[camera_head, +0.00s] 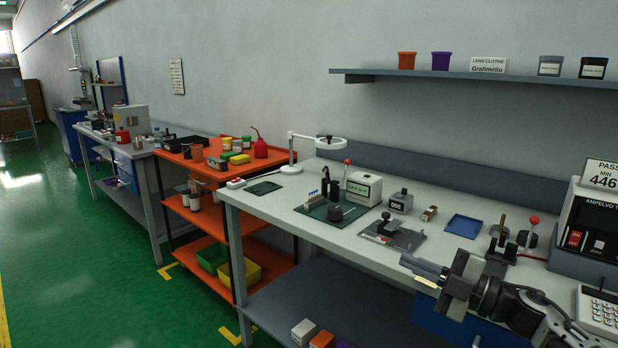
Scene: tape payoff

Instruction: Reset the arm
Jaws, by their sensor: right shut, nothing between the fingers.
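My right gripper (418,269) shows at the lower right, with its arm coming in from the bottom right corner. Its fingers are shut with nothing between them and point left. In the picture it overlaps the front edge of the grey-topped workbench (345,230). I cannot tell its exact height above the bench. My left gripper is not in view.
Near the gripper are a blue tray (464,226), a red-knobbed lever device (533,221) and a grey plate with a black fixture (405,238). A tester (590,232) stands far right. An orange shelf cart (200,169) stands left; green floor (70,260) is open there.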

